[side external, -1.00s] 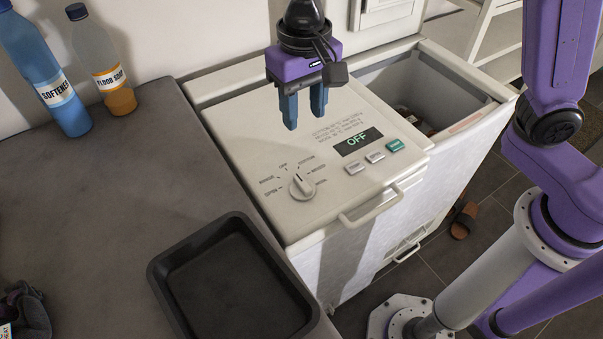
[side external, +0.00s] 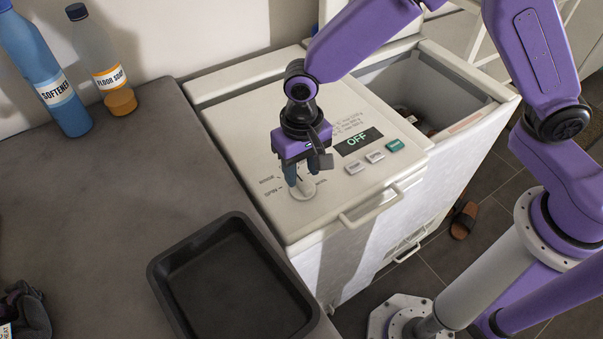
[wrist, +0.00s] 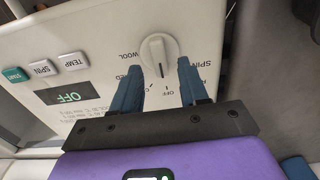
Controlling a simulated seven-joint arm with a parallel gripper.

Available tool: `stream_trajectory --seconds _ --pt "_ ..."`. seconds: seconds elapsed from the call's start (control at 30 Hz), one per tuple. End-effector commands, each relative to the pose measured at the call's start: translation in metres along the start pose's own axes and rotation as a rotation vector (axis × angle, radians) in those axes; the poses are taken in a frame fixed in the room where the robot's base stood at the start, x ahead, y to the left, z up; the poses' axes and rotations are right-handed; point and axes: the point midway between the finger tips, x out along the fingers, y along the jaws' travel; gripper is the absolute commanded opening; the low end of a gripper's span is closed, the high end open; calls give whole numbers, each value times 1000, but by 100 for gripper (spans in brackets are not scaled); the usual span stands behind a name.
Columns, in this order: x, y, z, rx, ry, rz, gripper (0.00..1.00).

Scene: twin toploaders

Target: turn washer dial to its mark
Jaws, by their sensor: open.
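The washer dial (side external: 305,193) is a round white knob with a raised grip ridge, on the light control panel (side external: 340,185). In the wrist view the dial (wrist: 159,55) shows whole, its ridge running nearly up and down the picture. Printed labels ring it, including WOOL and SPIN; some are covered by my fingers. My gripper (side external: 300,188) is above the dial and hides part of it in the side view. In the wrist view my gripper (wrist: 157,67) is open, with its blue fingertips on either side of the dial's near edge. I cannot tell whether they touch it.
The display (side external: 358,141) reads OFF, with several buttons (side external: 375,157) beside it. A handle (side external: 372,207) sticks out at the panel's front edge. An open tub (side external: 420,85) is behind right. A black tray (side external: 235,285) and bottles (side external: 60,100) stand on the grey counter (side external: 130,190).

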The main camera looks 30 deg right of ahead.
Motion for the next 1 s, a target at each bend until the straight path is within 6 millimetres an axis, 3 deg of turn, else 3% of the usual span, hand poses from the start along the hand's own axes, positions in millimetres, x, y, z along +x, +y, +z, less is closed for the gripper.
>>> stream_trajectory --seconds 0.2,0.57,0.7,1.0 --pt "21 0 0 0 0 -1 44" --pt "24 0 0 0 1 -1 44" --pt "24 0 0 0 1 -1 0" --pt "24 0 0 -16 1 -1 0"
